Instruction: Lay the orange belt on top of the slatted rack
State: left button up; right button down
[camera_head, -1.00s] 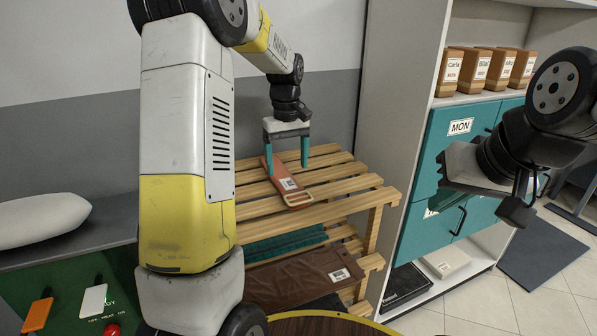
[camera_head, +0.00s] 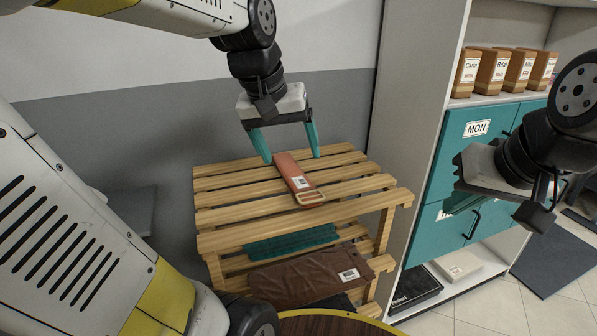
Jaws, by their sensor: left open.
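The orange belt (camera_head: 288,171), rolled or folded flat with a white tag and a pale buckle, lies on the top slats of the wooden slatted rack (camera_head: 232,218). My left gripper (camera_head: 292,158) is open, with its two teal fingers above the far end of the belt, one to each side. It appears clear of the belt. My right gripper (camera_head: 500,205) is at the right, in front of the teal drawers and away from the rack; its fingertips are hard to make out.
A teal folded item (camera_head: 290,243) and a brown garment with a tag (camera_head: 310,275) lie on lower rack levels. A shelf unit with teal drawers (camera_head: 480,180) and several labelled boxes (camera_head: 494,72) stands right of the rack. A round brown table top (camera_head: 325,326) is at the bottom.

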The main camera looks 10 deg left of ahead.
pick_arm(q)
jog(key=s+d+f+m+t, duration=0.1)
jog(key=s+f+m+t, duration=0.1)
jog(key=s, duration=0.5)
jog(key=shift+s+f, duration=0.2)
jog(key=shift+d, duration=0.1)
